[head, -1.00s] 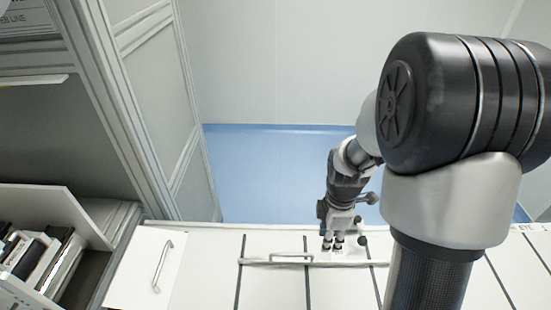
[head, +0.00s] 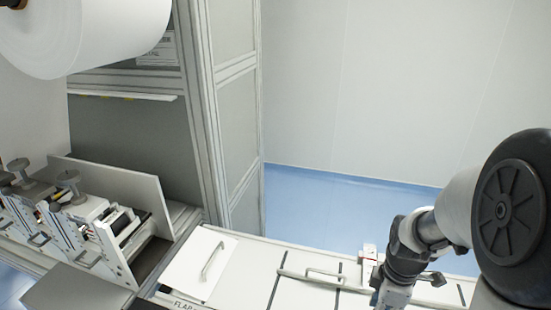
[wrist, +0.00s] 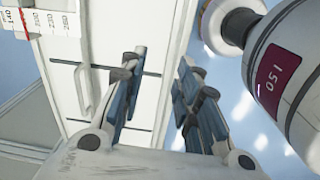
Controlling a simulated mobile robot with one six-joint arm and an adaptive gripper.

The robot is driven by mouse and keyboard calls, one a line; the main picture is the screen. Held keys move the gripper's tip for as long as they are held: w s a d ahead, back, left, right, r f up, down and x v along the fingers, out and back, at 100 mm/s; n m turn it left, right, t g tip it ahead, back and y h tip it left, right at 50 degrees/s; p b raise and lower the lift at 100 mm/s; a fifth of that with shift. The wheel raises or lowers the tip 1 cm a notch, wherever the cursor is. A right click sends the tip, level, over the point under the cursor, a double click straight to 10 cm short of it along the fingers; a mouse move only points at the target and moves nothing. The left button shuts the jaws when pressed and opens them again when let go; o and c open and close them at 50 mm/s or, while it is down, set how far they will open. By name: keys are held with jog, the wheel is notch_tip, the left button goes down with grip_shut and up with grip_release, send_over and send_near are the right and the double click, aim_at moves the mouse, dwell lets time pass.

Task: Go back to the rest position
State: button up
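My gripper (wrist: 160,70) shows in the wrist view with its two blue-padded fingers apart and nothing between them. In the head view my gripper (head: 390,298) is at the lower right, over the white bench top, and its fingertips are cut off by the bottom edge. My arm bends down to it from the right edge.
A white bench (head: 252,258) with handled lids runs along the bottom. Machine units (head: 75,215) and a large white roll (head: 95,30) are at left, beside a grey framed cabinet (head: 232,85). Blue floor (head: 330,212) lies behind.

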jog(key=s+a+r+m+t, duration=0.25)
jog(key=a+r+m, duration=0.35)
jog(key=r, duration=0.5)
jog(key=s+a+r+m+t+b, duration=0.1)
jog(key=s+a+r+m, duration=0.3)
jog(key=s+m, duration=0.3)
jog(key=s+r, duration=0.1)
jog(key=s, duration=0.2)
jog(key=shift+r+m+t, duration=0.2)
jog(key=shift+m+t, duration=0.15)
jog(key=shift+m, duration=0.05)
